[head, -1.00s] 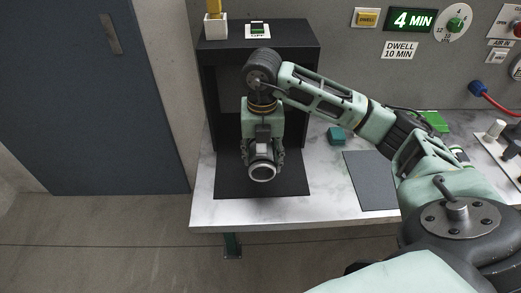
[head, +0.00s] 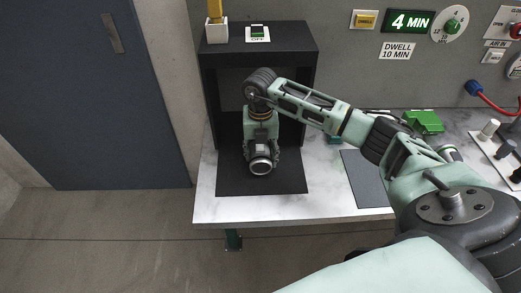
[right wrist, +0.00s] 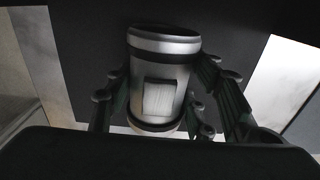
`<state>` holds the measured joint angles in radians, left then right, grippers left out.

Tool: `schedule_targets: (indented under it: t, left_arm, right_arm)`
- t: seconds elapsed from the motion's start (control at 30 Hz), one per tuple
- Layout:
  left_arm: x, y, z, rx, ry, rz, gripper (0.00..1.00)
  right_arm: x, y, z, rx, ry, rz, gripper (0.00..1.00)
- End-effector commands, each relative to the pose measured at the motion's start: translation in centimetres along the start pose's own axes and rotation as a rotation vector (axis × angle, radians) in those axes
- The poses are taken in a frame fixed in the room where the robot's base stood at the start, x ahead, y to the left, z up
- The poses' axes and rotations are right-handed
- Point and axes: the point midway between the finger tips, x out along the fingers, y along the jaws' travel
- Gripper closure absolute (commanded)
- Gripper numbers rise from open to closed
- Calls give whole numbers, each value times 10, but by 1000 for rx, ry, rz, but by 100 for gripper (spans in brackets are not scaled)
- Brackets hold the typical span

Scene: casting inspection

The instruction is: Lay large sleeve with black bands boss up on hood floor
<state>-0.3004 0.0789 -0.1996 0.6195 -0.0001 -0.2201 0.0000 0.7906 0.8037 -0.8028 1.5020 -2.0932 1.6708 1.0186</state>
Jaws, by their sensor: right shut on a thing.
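The large sleeve (right wrist: 162,62) is a silvery cylinder with black bands near both ends. A square, pale boss (right wrist: 159,98) on its side faces the right wrist camera. My right gripper (head: 261,160) is shut on the sleeve, with fingers on both sides of it in the right wrist view. In the head view only the sleeve's round end (head: 260,168) shows clearly, over the black hood floor (head: 285,182). I cannot tell whether the sleeve touches the floor. My left gripper is not in view.
The black hood (head: 305,62) stands around the arm, its side walls close to my gripper. A grey mat (head: 362,178) and a green object (head: 423,121) lie to the right on the marble bench (head: 325,203). A blue-grey door (head: 90,100) is at left.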

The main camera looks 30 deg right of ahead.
Motion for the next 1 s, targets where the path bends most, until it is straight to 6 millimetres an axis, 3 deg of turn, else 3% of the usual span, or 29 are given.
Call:
schedule_targets:
  t: [0.07, 0.43, 0.47, 0.67, 1.0]
  left_arm:
    - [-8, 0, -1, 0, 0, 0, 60]
    - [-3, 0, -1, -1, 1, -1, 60]
    - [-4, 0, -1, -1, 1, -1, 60]
    - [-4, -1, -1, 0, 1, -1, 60]
    - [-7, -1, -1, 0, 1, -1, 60]
  right_arm:
    - [-1, 1, 4, 3, -5, 4, 100]
    - [5, 1, 5, 1, -6, 4, 100]
    - [6, 0, 4, 1, -3, 1, 49]
    - [6, 0, 4, 1, -3, 1, 32]
    - [2, 0, 4, 2, -3, 2, 32]
